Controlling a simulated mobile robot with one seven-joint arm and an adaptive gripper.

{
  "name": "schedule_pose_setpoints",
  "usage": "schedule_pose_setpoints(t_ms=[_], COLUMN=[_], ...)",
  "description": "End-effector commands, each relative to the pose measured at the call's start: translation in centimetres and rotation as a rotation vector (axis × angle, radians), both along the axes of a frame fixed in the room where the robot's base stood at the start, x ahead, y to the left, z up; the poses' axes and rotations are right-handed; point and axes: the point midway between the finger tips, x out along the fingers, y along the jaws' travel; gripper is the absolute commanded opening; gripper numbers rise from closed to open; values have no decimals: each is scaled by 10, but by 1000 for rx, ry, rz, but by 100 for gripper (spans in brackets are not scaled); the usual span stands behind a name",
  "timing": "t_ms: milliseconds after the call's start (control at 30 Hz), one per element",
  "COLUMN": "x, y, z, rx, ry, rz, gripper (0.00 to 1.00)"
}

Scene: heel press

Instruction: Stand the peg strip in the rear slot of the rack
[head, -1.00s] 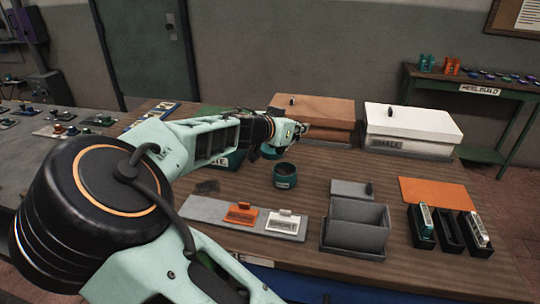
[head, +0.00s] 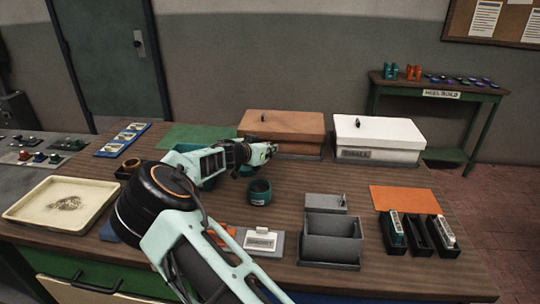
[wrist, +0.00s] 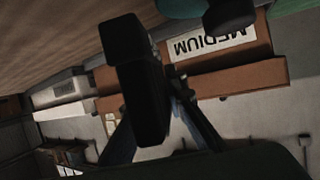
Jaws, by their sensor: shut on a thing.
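My gripper (head: 270,151) is in front of the orange-brown lidded box. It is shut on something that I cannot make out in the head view. In the wrist view a large dark block (wrist: 140,90) fills the middle, and I cannot tell whether it is a finger or the held thing. No peg strip can be clearly identified. Three narrow black holders stand at the right: the left one (head: 393,246) has a teal piece in it, the middle one (head: 419,240) looks empty, and the right one (head: 447,250) has a white piece. I cannot tell which thing is the rack.
The orange-brown box (head: 282,130) shows its MEDIUM label (wrist: 208,42) in the wrist view. A white lidded box (head: 378,138) stands right of it. A teal cup (head: 260,192), grey open bin (head: 332,240) and cream tray (head: 30,210) stand on the table. An orange mat (head: 405,198) lies bare.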

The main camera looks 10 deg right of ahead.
Motion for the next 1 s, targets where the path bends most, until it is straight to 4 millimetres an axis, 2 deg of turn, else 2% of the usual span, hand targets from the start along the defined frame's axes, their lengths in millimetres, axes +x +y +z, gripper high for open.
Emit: schedule_pose_setpoints(t_ms=[100, 300, 733, 767, 900, 1000], x=[6, 6, 5, 5, 5, 5], y=[-2, -2, -1, -1, -1, -1], z=[-13, -37, -42, -41, -40, -40], rx=[-2, -1, 1, 1, 0, 0], ry=[3, 1, -1, -1, 0, 0], rz=[-1, 0, 0, 0, 0, 0], gripper=[0, 0, 0, 13, 28, 29])
